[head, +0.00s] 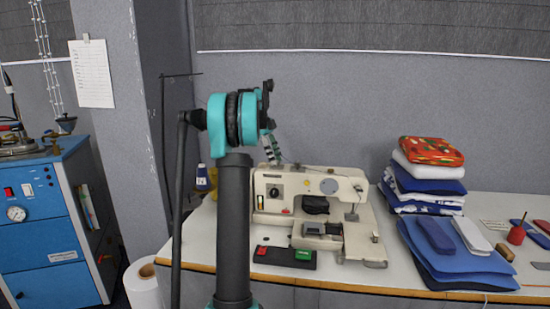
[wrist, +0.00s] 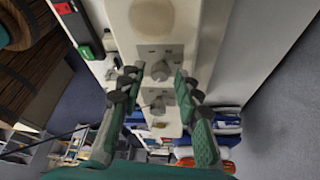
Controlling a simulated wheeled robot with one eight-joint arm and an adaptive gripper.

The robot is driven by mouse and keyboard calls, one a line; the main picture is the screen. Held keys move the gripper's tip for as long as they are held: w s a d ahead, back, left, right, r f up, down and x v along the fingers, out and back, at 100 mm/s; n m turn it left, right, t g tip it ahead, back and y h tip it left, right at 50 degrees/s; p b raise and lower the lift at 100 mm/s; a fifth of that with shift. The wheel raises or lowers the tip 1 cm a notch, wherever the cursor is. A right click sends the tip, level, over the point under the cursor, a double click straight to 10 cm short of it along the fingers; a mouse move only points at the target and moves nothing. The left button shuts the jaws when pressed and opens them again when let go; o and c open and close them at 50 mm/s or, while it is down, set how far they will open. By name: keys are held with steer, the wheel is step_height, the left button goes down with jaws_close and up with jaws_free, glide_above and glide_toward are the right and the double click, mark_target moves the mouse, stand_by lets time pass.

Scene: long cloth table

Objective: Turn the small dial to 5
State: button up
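A cream sewing machine (head: 312,182) stands on the table. The markings are too small to read. In the head view, my arm partly hides the gripper.
A black box with red and green buttons (head: 304,255) lies at the table's front edge. Folded cloths (head: 428,175) are stacked right of the machine, with blue cloths (head: 450,260) in front. A thread spool (head: 202,178) stands at the left. A blue cabinet (head: 45,225) is further left.

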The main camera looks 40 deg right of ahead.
steer(key=shift+r, duration=0.1)
steer(key=v, duration=1.1)
steer(key=shift+w+r, duration=0.25)
steer(key=shift+r, duration=0.1)
